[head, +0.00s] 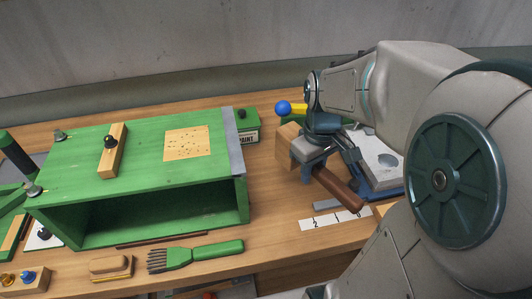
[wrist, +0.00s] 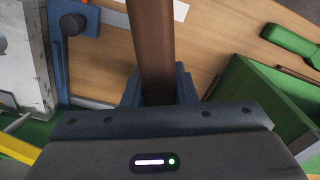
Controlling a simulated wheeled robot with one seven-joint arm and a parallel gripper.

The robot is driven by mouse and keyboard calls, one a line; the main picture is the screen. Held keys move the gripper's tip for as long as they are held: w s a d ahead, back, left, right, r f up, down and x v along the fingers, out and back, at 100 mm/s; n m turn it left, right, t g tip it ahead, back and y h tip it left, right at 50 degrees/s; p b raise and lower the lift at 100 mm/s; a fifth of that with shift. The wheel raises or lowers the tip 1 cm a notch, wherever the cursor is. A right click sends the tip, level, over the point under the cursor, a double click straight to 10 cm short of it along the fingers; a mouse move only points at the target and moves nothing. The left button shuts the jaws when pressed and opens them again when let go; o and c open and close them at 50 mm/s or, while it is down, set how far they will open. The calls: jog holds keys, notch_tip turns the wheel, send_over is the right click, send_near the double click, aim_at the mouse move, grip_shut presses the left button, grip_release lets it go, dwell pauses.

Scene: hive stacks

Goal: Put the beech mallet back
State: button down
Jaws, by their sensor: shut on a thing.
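The beech mallet has a pale block head (head: 288,142) and a brown handle (head: 340,189) that slants down to the right in the head view. My gripper (head: 308,172) is shut on the handle, close below the head. In the wrist view the brown handle (wrist: 153,45) runs up from between the fingers of my gripper (wrist: 158,88); the mallet head is hidden there. The mallet is over the bench, right of the green hive box; I cannot tell whether it touches the bench top.
The open-fronted green box (head: 100,180) fills the left middle. A grey slab (head: 378,160) in a blue frame lies close right of the mallet. A numbered white strip (head: 336,218), green-handled fork (head: 195,256) and brush (head: 110,265) lie in front.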

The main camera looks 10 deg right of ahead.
jog(key=w+a+f, duration=0.1)
jog(key=w+f, duration=0.1)
jog(key=w, duration=0.1)
jog(key=w+a+f, duration=0.1)
jog(key=w+f, duration=0.1)
jog(key=w, duration=0.2)
jog(key=w+a+f+p, duration=0.1)
jog(key=w+f, duration=0.1)
jog(key=w, duration=0.1)
jog(key=shift+w+a+f, duration=0.35)
jog(key=shift+f, duration=2.05)
jog(key=shift+f, duration=0.15)
jog(key=c, duration=1.2)
grip_release()
jog(key=shift+o, duration=0.2)
